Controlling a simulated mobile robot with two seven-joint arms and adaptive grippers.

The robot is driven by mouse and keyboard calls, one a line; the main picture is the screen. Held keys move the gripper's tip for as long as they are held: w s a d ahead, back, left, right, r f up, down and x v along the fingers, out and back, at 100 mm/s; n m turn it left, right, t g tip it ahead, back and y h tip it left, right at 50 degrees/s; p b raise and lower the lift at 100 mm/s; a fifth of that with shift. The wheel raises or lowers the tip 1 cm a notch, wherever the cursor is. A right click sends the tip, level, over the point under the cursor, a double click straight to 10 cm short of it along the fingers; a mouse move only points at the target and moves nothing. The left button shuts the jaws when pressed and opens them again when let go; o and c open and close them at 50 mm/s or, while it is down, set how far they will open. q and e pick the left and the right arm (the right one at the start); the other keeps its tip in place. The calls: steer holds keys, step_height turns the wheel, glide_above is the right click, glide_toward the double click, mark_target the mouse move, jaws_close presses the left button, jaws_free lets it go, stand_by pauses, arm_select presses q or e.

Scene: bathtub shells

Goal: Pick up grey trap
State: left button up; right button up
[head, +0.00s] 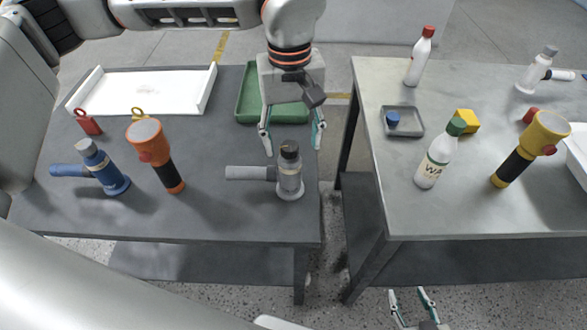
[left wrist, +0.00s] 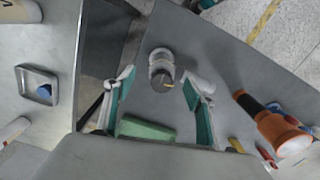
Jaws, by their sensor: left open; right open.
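The grey trap (head: 289,178) stands upright on the dark left table near its right edge, with a dark cap on top and a side pipe pointing left. In the left wrist view the trap (left wrist: 162,70) shows between and beyond the fingertips, its pipe partly behind one finger. My left gripper (head: 292,147) is open, with its fingers pointing down on either side of the trap's top in the head view; I see no clear contact. My right gripper (head: 410,294) is open and empty at the bottom of the head view, in front of the right table.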

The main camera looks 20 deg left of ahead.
mark_target(290, 159)
arm_select(q)
steer(key=shift+w+a+r, duration=0.15)
steer(key=shift+w+a, duration=0.2)
steer(key=shift+a, duration=0.05)
steer(key=shift+f, duration=0.25)
step_height(290, 159, down, 7)
steer(key=shift+f+b, duration=0.1)
steer(key=shift+b, duration=0.2)
jaws_close()
